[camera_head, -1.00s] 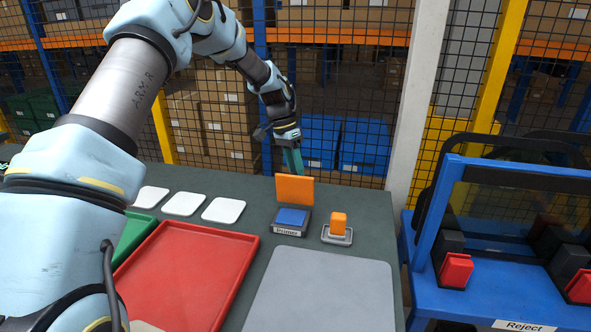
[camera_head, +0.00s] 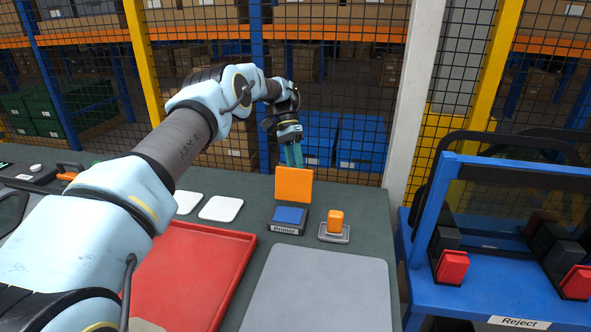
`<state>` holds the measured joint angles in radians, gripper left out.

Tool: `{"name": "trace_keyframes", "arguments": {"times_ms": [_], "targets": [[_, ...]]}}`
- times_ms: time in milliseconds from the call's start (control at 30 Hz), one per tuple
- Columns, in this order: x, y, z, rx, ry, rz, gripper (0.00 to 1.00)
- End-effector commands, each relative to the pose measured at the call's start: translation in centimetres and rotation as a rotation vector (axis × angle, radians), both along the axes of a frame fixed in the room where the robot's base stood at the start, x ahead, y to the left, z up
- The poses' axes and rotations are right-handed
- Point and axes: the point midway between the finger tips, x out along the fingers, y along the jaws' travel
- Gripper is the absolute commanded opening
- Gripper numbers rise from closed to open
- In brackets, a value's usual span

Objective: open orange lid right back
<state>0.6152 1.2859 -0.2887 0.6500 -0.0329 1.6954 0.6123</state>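The orange lid (camera_head: 294,185) stands upright, hinged at the back of a small dark box (camera_head: 289,220) with a blue top face and a label on its front that seems to read "Primer". My gripper (camera_head: 294,156) points down with its teal fingers just above and behind the top edge of the lid. I cannot tell whether the fingers touch the lid, or how far apart they are. The lid's back face is hidden from this view.
An orange block on a grey base (camera_head: 335,226) stands right of the box. A grey mat (camera_head: 320,290) and a red tray (camera_head: 190,275) lie in front. White squares (camera_head: 221,208) lie to the left. A mesh fence (camera_head: 335,80) stands behind, and a blue "Reject" cart (camera_head: 490,290) on the right.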

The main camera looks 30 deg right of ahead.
Motion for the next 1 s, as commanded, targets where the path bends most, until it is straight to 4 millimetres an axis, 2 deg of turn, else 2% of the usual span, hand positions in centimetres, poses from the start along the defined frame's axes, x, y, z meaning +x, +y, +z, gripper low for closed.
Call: {"name": "trace_keyframes", "arguments": {"times_ms": [33, 767, 800, 1000], "targets": [[0.38, 0.70, -0.67, 0.024, 0.005, 0.002, 0.00], [0.45, 0.62, -0.83, 0.044, 0.029, 0.002, 0.00], [0.45, 0.61, -0.84, 0.043, 0.028, 0.002, 0.43], [0.37, 0.44, -0.72, 0.039, 0.028, 0.000, 0.66]]}}
